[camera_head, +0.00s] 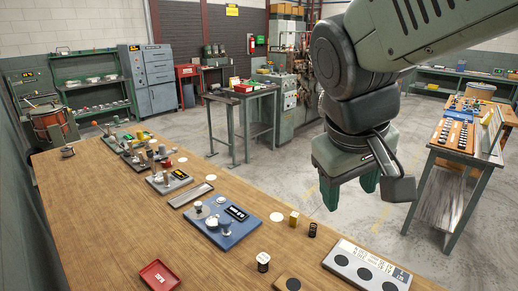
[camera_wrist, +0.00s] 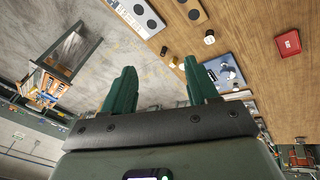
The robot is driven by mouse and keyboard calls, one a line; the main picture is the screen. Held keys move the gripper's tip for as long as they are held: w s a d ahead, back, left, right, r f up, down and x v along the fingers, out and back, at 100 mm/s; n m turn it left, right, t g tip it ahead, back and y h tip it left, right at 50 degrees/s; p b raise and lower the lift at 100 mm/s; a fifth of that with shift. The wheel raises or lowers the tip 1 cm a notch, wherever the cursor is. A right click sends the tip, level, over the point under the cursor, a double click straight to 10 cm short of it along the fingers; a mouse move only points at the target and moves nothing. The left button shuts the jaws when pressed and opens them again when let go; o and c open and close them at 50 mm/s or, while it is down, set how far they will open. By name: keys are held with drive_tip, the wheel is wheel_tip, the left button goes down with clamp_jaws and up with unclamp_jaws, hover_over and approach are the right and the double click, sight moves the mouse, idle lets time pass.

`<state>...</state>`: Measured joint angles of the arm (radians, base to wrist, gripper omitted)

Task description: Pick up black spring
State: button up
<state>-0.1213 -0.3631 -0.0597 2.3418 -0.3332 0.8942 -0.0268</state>
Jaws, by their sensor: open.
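A small dark upright cylinder (camera_head: 312,229), which looks like the black spring, stands near the right edge of the wooden bench, beside a small yellow block (camera_head: 293,218). It also shows in the wrist view (camera_wrist: 164,51), beyond my fingertips. My gripper (camera_head: 350,192) hangs above and to the right of it, past the bench edge over the floor. Its green fingers are apart with nothing between them; they also show in the wrist view (camera_wrist: 160,75). Whether the dark cylinder is coiled is too small to tell.
A black-and-white cylinder (camera_head: 263,262) stands nearby. A white-faced plate with dark discs (camera_head: 345,255), a blue scale-like device (camera_head: 225,222) and a red tray (camera_head: 160,276) lie on the bench (camera_head: 110,230). A side table (camera_head: 470,155) stands at right.

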sight(315, 228)
drive_tip(key=w+d+f+n+g+h, duration=0.1)
drive_tip(key=w+d+f+n+h, duration=0.15)
drive_tip(key=w+f+n, duration=0.45)
drive_tip(key=w+d+f+n+h, duration=0.15)
drive_tip(key=w+f+h, duration=0.25)
drive_tip(key=w+f, duration=0.6)
drive_tip(key=w+a+f+n+t, duration=0.1)
drive_tip(key=w+f+n+t, duration=0.1)
drive_tip(key=f, duration=0.5)
drive_tip(key=w+a+f+n+t+h, duration=0.1)
drive_tip(key=w+f+n, duration=0.4)
drive_tip(key=f+n, duration=0.2)
drive_tip(key=w+a+f+n+t, duration=0.2)
drive_tip(key=w+f+n, duration=0.2)
drive_tip(key=f, duration=0.3)
drive_tip(key=shift+w+n+t+h, duration=0.1)
drive_tip(key=shift+n+t+h, duration=0.25)
drive_tip(key=shift+n, duration=0.1)
drive_tip(key=x, duration=0.4)
drive_tip(key=shift+w+d+f, duration=0.1)
drive_tip(key=shift+d+f, duration=0.1)
drive_tip(key=shift+f, duration=0.05)
drive_tip(key=shift+s+d+x, duration=0.1)
drive_tip(key=shift+s+x, duration=0.05)
drive_tip(key=shift+x, duration=1.4)
drive_tip(key=shift+s+d+x, duration=0.1)
drive_tip(key=shift+s+x, duration=0.05)
drive_tip(key=shift+x, duration=1.35)
drive_tip(key=c, duration=1)
